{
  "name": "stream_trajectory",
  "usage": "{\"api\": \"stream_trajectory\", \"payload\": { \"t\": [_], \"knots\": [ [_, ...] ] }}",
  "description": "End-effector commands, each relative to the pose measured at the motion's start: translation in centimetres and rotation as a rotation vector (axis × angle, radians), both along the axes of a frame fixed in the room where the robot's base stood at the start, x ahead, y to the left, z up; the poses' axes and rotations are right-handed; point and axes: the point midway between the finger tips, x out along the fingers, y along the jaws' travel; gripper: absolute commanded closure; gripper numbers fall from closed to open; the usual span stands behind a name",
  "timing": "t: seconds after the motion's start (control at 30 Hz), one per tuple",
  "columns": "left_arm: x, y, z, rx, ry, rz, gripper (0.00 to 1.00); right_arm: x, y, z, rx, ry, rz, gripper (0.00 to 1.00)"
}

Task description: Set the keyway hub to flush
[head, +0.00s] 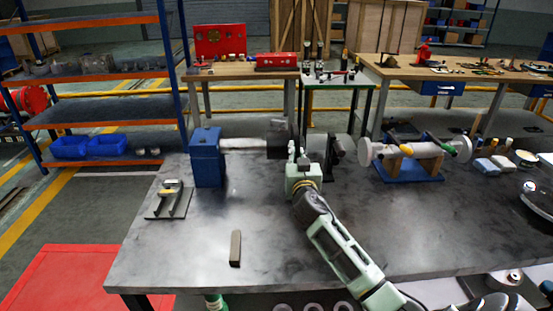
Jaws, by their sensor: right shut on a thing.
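A blue block (207,157) stands on the grey table and carries a pale horizontal shaft (240,144). A dark hub (279,139), which looks like the keyway hub, sits at the right end of this shaft. My right gripper (294,151) is at the right side of the hub and looks shut on it. Its fingertips are small and partly hidden by its own body. Whether the hub sits flush cannot be told from here. My left gripper is not in view.
A dark stand (337,148) is close to the right of my right gripper. A grey bar (235,248) lies at the front of the table. A slotted plate (169,199) lies at the left. A second shaft (414,149) rests on a blue cradle. The front middle is mostly clear.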

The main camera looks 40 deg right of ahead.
Motion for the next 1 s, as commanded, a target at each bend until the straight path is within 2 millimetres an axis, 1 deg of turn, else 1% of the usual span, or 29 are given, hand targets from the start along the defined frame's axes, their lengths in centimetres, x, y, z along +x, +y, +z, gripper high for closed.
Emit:
{"api": "stream_trajectory", "payload": {
  "t": [0.03,0.13,0.23,0.47,0.5,0.7,1.0],
  "knots": [
    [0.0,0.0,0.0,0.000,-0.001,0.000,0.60,-0.7,-1.1,-0.3,-0.002,0.007,-0.008,1.00],
    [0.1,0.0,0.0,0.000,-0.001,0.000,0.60,-1.3,-2.0,-0.2,-0.001,0.006,-0.007,1.00],
    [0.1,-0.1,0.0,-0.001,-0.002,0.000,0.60,-1.5,-2.4,-0.1,-0.002,0.005,-0.007,1.00],
    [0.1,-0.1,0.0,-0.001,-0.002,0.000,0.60,-1.5,-2.4,-0.1,-0.002,0.006,-0.009,1.00],
    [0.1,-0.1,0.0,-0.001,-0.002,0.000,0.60,-1.5,-2.4,-0.1,-0.003,0.007,-0.009,0.84],
    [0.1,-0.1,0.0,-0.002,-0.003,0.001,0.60,-1.4,-2.3,-0.1,-0.003,0.005,-0.007,0.67],
    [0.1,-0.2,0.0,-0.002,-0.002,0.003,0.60,-1.4,-2.1,0.0,-0.001,0.002,-0.002,0.67]
  ]
}}
